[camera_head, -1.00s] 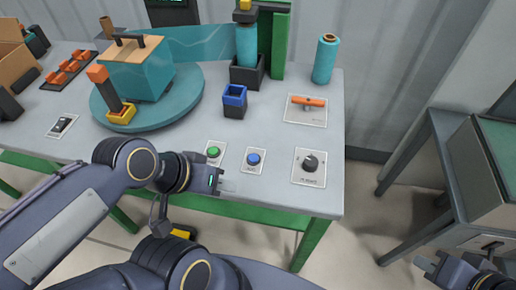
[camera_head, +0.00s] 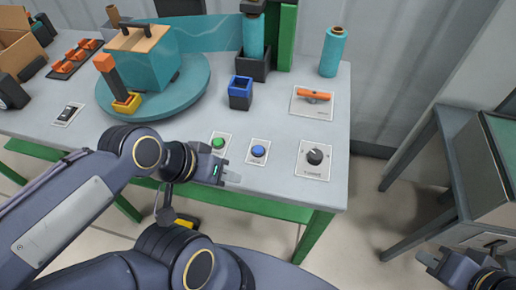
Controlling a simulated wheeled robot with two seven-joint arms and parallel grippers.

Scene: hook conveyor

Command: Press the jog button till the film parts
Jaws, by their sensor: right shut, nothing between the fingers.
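A green button (camera_head: 218,143) and a blue button (camera_head: 258,151) sit on white plates near the table's front edge. I cannot read which one is the jog button. Teal film (camera_head: 204,34) runs unbroken from the upright roll (camera_head: 253,38) to the teal-wrapped box (camera_head: 142,62) on the round turntable (camera_head: 190,90). My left gripper (camera_head: 233,178) is at the table's front edge, just in front of the two buttons and apart from them; its finger gap is not clear. My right gripper (camera_head: 428,257) is shut and empty, far to the right, off the table.
A dial (camera_head: 315,157) and an orange lever (camera_head: 314,96) are on plates at the right of the table. A dark blue holder (camera_head: 240,93) stands behind the buttons. A spare teal roll (camera_head: 332,52) stands at the back right. A grey stand (camera_head: 450,185) is beyond a floor gap.

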